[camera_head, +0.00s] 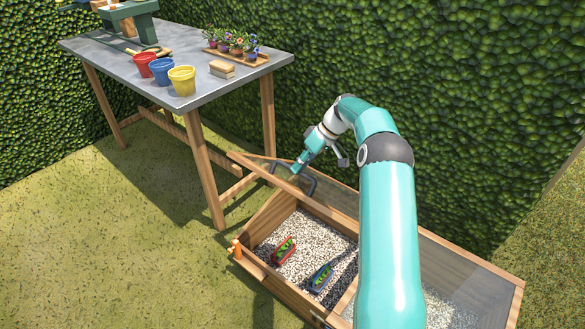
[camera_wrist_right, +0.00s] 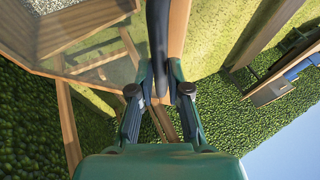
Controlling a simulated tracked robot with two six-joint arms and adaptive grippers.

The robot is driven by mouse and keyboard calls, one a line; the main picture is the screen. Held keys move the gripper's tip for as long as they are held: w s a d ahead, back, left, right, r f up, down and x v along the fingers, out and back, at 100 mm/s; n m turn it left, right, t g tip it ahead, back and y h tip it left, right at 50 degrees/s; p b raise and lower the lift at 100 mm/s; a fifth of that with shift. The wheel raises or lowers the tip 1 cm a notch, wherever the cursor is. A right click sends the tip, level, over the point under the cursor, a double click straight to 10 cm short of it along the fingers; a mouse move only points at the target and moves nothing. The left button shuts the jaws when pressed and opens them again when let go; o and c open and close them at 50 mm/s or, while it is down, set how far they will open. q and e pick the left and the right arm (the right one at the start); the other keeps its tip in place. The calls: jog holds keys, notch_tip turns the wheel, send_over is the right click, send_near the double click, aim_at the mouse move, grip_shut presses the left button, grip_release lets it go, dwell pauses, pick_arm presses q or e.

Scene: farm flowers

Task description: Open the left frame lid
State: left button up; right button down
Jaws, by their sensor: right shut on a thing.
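The left frame lid (camera_head: 250,165) has a wooden border and a clear pane. It stands partly raised and tilted, with its front edge above the open left compartment. A dark bar handle (camera_head: 308,181) sits on its front rail. My right gripper (camera_head: 297,170) is shut on this handle. In the right wrist view the dark handle (camera_wrist_right: 157,40) runs down between the fingers of my right gripper (camera_wrist_right: 159,95), beside the wooden rail (camera_wrist_right: 179,35). My arm hides part of the lid. My left gripper is not in view.
The gravel-floored cold frame (camera_head: 268,268) holds a red and a blue item with green contents. The right lid (camera_head: 475,275) lies closed. A table (camera_head: 120,70) with red, blue and yellow pots stands behind left. A hedge (camera_head: 470,90) is behind. Grass at front left is clear.

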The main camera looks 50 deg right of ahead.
jog(key=shift+s+d+f, duration=0.15)
jog(key=shift+d+f, duration=0.25)
jog(key=shift+f, duration=0.05)
jog(key=c, duration=1.5)
grip_release()
jog(key=o, duration=0.4)
jog(key=shift+d+f, duration=0.15)
jog(key=shift+f, duration=0.1)
jog(key=shift+c, duration=0.2)
jog(key=shift+r, duration=0.15)
jog(key=shift+r, duration=0.15)
jog(key=v, duration=1.1)
jog(key=shift+r, duration=0.3)
